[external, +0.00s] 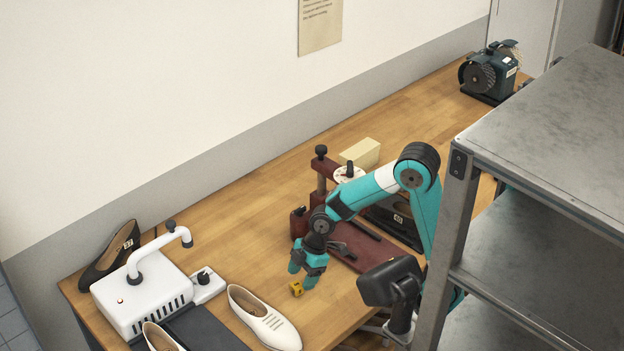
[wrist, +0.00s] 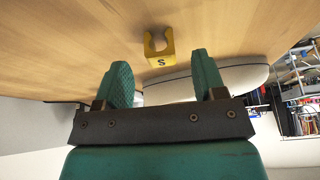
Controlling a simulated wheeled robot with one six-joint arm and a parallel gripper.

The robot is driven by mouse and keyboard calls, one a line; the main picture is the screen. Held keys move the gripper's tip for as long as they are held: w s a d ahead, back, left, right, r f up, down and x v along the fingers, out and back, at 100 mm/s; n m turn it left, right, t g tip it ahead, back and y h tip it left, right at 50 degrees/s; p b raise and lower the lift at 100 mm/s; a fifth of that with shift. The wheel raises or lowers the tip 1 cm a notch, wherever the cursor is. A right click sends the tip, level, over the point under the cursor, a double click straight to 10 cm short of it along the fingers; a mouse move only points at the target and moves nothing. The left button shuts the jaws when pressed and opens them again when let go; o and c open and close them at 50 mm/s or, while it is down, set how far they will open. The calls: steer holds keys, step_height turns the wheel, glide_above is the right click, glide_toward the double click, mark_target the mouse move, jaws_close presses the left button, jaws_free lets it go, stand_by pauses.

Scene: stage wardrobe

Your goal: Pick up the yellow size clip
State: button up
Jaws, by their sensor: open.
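The yellow size clip (external: 296,289) lies on the wooden table near its front edge. In the wrist view the clip (wrist: 159,53) shows a dark "S" on its face and a round open hook. My gripper (external: 303,278) is just above and beside the clip in the external view. In the wrist view the two teal fingers of my gripper (wrist: 164,78) are apart with nothing between them. The clip is beyond the fingertips, roughly in line with the gap between them.
A white shoe (external: 264,318) lies left of the clip. A white machine (external: 142,290) and a dark shoe (external: 110,256) stand farther left. A dark red press (external: 350,243) stands behind my arm. A metal shelf (external: 560,130) is at the right. Bare wood (external: 240,240) lies behind the clip.

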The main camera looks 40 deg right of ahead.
mark_target(299, 282)
steer(key=x, duration=0.3)
steer(key=shift+f, duration=0.1)
steer(key=c, duration=1)
